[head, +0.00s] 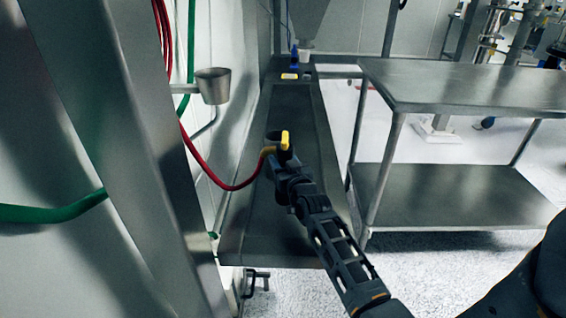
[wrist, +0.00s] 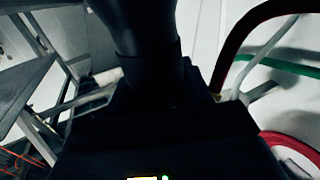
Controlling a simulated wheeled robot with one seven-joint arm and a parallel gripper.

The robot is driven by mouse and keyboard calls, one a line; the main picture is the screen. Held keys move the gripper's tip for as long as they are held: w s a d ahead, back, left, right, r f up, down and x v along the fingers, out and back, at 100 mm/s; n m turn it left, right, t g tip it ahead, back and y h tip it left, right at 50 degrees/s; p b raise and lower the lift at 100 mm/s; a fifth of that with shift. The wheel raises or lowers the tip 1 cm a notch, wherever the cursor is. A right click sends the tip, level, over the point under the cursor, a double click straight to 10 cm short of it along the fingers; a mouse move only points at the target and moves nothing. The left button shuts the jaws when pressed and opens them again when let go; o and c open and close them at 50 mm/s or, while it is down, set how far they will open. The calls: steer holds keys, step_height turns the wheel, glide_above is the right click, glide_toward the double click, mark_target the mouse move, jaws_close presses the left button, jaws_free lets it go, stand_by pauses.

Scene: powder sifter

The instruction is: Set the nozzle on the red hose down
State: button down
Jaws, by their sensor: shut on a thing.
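The nozzle (head: 285,140) has a yellow part and is held above the long dark bench (head: 300,115) in the head view. The red hose (head: 222,182) droops from the left wall and curves up to it. My gripper (head: 277,157) is shut on the nozzle; its fingers are small and dark there. In the wrist view a dark form fills the middle and hides the grip. The red hose (wrist: 233,35) arcs at the upper right there. I cannot tell the exact gap between nozzle and bench.
A metal cup (head: 212,86) is mounted on the left wall. Green hose (head: 60,212) runs along that wall. A steel two-level table (head: 450,85) stands to the right. Small blue and yellow items (head: 290,75) are at the bench's far end. The near bench surface is clear.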

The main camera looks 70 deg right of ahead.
steer(key=c, duration=0.5)
jaws_free()
steer(key=shift+f, duration=0.1)
steer(key=shift+r, duration=0.25)
steer(key=shift+s+a+r+p, duration=0.15)
steer(key=shift+s+a+p, duration=0.35)
steer(key=shift+p, duration=0.55)
steer(key=p+v, duration=0.1)
steer(key=v, duration=0.5)
steer(key=shift+f+p, duration=0.2)
steer(key=shift+p, duration=0.15)
